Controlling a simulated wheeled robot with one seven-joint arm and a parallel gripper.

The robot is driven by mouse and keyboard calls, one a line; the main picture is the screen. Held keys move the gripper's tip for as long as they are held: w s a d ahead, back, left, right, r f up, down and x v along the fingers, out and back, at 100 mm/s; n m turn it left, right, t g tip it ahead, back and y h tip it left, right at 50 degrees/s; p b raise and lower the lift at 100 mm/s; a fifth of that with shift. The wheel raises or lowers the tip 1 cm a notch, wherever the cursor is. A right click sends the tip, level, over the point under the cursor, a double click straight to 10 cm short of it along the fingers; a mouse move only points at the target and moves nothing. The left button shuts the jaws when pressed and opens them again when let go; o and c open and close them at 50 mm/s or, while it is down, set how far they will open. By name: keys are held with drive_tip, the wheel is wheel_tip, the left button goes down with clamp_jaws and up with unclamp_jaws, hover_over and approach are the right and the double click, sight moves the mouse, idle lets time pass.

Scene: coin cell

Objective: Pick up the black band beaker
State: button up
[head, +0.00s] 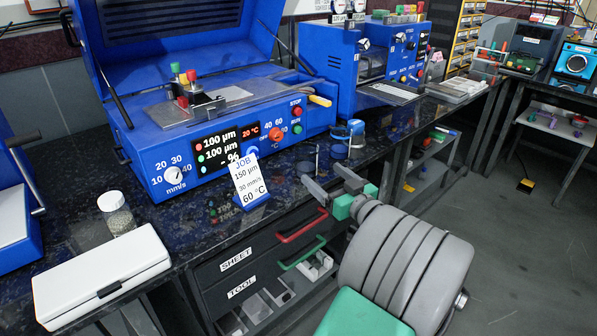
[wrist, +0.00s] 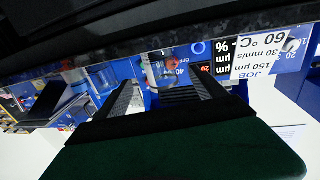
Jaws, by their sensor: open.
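My gripper (head: 324,175) is open and empty just off the front edge of the dark worktop, its two grey fingers pointing at the counter. Its fingers (wrist: 166,82) also show apart in the wrist view, which is upside down. A small clear beaker (head: 310,158) stands on the worktop beyond the fingertips; it shows faintly in the wrist view between the fingers (wrist: 154,72). I cannot make out a black band on it. A second beaker with blue on it (head: 339,151) stands to its right. Nothing touches the fingers.
A job card (head: 247,180) on a blue stand is left of the beakers. A blue coater (head: 190,165) with an open lid stands behind it. A blue-topped item (head: 357,128) is behind the beakers. Drawers with red and green handles (head: 300,225) lie below the counter edge.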

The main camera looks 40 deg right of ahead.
sight(313, 165)
drive_tip(key=w, duration=0.4)
drive_tip(key=w+d, duration=0.1)
drive_tip(key=w, duration=0.2)
drive_tip(key=shift+r, duration=0.1)
drive_tip(key=c, duration=1.5)
